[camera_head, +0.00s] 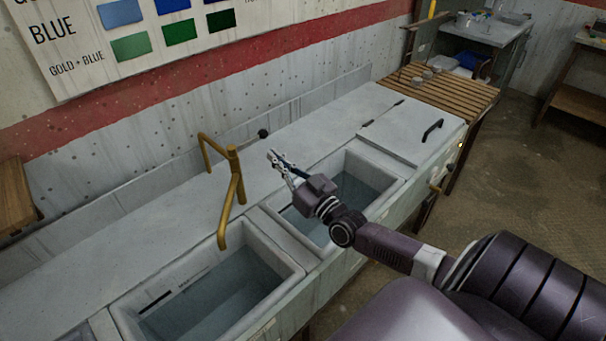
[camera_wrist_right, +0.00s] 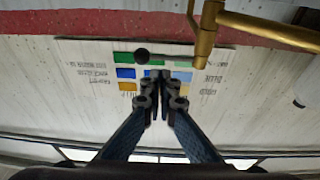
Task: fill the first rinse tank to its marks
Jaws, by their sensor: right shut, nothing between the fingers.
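The brass tap (camera_head: 238,178) stands behind the tanks, with its spout over the left rinse tank (camera_head: 290,262). A thin lever ends in a black knob (camera_head: 263,133); the knob also shows in the wrist view (camera_wrist_right: 142,56). The left tank holds grey-blue water (camera_head: 228,305), with a dark mark on its inner wall (camera_head: 160,300). The right tank (camera_head: 388,168) also holds water. I cannot tell which tank is the first. My right gripper (camera_head: 273,160) is shut and empty, near the knob and apart from it in the head view. My left gripper is not in view.
A pale lid with a black handle (camera_head: 432,130) lies right of the tanks. A slatted wooden rack (camera_head: 440,88) stands beyond it. A colour chart (camera_head: 140,30) hangs on the back wall. The counter strip behind the tanks (camera_head: 320,120) is clear.

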